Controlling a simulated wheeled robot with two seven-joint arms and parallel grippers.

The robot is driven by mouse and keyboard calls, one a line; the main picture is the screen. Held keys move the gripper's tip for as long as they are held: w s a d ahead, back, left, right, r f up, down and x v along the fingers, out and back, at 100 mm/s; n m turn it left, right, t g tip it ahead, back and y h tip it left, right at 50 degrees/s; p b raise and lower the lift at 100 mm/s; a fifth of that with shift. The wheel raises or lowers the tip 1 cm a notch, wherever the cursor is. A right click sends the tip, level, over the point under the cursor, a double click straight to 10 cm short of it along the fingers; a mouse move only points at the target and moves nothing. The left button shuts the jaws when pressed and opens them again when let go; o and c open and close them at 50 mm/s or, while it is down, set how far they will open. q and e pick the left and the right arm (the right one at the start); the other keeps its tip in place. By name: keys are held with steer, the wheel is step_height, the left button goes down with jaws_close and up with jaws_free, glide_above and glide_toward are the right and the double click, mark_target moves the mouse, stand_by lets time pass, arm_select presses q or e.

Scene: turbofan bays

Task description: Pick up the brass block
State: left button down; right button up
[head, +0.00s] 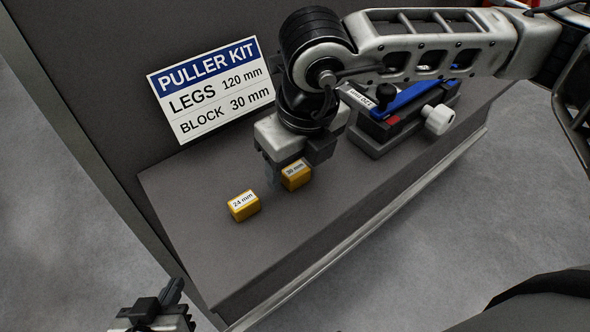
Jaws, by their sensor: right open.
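Two brass-coloured blocks lie on the grey bench. The block labelled 30 mm (295,178) is under my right gripper (290,172). The block labelled 24 mm (244,206) lies to its left and nearer the front, clear of the gripper. My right gripper points down, open, with its fingers right at the 30 mm block and partly covering it. I cannot tell whether the fingers touch it. My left gripper (172,296) is at the bottom left, off the bench and away from both blocks; its jaw opening is unclear.
A sign (211,90) on the back panel reads PULLER KIT, LEGS 120 mm, BLOCK 30 mm. A dark fixture (384,133) with a blue part, a 120 mm label and a white knob (438,119) stands right of my gripper. The bench's front left (230,265) is clear.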

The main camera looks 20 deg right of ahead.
steer(key=c, duration=1.2)
steer(key=shift+r, duration=0.1)
steer(key=shift+c, duration=0.2)
